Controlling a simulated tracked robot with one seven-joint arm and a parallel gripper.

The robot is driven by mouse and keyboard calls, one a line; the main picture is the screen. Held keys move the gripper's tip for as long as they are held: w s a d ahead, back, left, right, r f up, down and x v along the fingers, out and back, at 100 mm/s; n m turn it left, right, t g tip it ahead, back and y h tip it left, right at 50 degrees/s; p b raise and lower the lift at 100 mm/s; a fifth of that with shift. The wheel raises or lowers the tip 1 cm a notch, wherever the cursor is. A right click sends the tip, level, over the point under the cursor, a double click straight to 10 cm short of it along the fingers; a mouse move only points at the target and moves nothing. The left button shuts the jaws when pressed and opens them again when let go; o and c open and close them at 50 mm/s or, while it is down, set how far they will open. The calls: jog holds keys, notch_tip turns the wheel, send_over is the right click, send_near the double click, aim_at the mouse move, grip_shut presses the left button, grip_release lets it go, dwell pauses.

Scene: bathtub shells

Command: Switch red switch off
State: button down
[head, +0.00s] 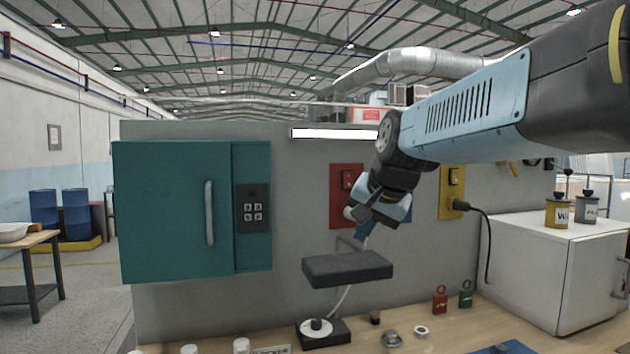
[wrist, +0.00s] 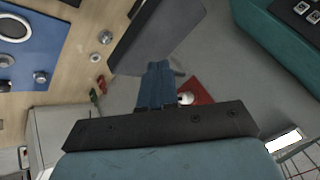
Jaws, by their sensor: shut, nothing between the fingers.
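The red switch panel (head: 345,178) is on the grey wall, right of the teal cabinet. A small dark switch box (head: 349,180) is on its upper part. My gripper (head: 361,235) is in front of its lower right side and hides part of it. In the wrist view my blue fingers (wrist: 157,82) are together and empty. The red panel (wrist: 203,88) shows just right of them, with a rounded white part (wrist: 186,98) beside the fingers. I cannot tell whether they touch it, and the switch position is too small to read.
A dark lamp head (head: 347,268) is just below my gripper. The teal cabinet (head: 175,210) with a keypad stands left. The wooden bench (head: 450,335) holds small items.

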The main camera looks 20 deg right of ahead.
jog(key=w+d+r+m+t, duration=0.1)
jog(key=w+d+r+m, duration=0.4)
jog(key=w+r, duration=0.1)
jog(key=w+d+r+m+t, duration=0.2)
jog(key=w+d+r+m, duration=0.2)
jog(key=w+r, duration=0.3)
jog(key=shift+w+d+m+h, duration=0.35)
jog(key=shift+w+m, duration=0.25)
jog(key=shift+w, duration=0.65)
send_near(350, 185)
jog(key=x, duration=0.5)
jog(key=shift+s+f, duration=0.1)
jog(key=shift+f, duration=0.3)
jog(key=shift+w, duration=0.65)
